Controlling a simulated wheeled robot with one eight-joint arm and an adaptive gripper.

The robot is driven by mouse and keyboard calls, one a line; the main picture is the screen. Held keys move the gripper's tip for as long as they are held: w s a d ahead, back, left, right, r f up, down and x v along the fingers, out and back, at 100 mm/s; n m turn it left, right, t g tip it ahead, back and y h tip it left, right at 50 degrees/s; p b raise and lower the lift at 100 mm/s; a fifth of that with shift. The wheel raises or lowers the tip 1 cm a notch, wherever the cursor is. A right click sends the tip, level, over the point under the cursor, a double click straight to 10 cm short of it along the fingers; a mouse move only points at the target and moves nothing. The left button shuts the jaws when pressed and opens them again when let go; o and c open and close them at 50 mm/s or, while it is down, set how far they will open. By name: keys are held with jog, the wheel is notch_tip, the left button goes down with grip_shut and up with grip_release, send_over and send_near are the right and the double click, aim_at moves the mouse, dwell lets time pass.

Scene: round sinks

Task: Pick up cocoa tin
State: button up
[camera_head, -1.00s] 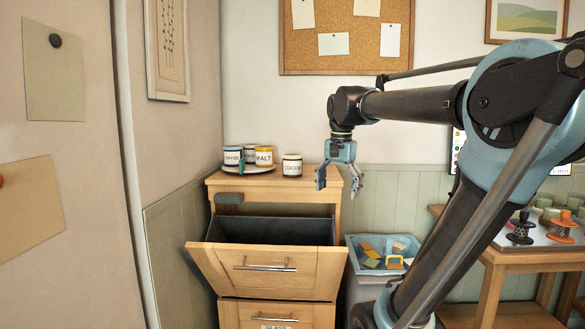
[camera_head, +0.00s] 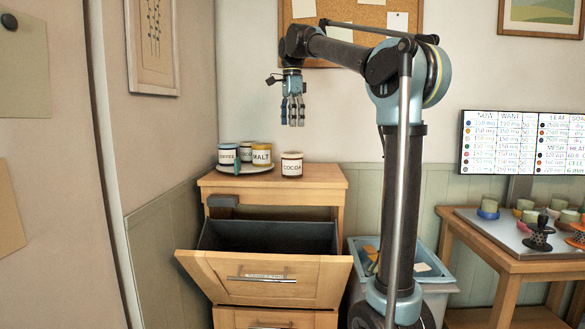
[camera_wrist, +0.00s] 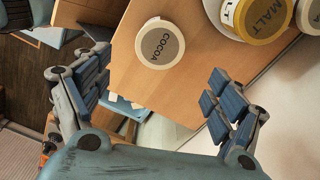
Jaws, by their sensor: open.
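My gripper (camera_head: 292,118) is open and empty. It points down above the tin, with a clear gap between fingertips and lid. In the wrist view the fingers of my gripper (camera_wrist: 160,92) stand to either side of the picture, touching nothing.
Left of the tin, a round plate (camera_head: 257,170) holds a coffee tin (camera_head: 227,156), a malt tin (camera_head: 261,155) and a partly hidden tin (camera_head: 246,151). A tilted-out drawer (camera_head: 262,275) hangs open below. A blue bin (camera_head: 435,268) and a table (camera_head: 510,262) stand to the right.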

aim_at(291, 167)
notch_tip(291, 167, down, 17)
jog(key=shift+a+r, duration=0.15)
jog(key=shift+r, duration=0.05)
dwell(0.6)
jog(key=shift+c, duration=0.5)
jog(key=c, duration=1)
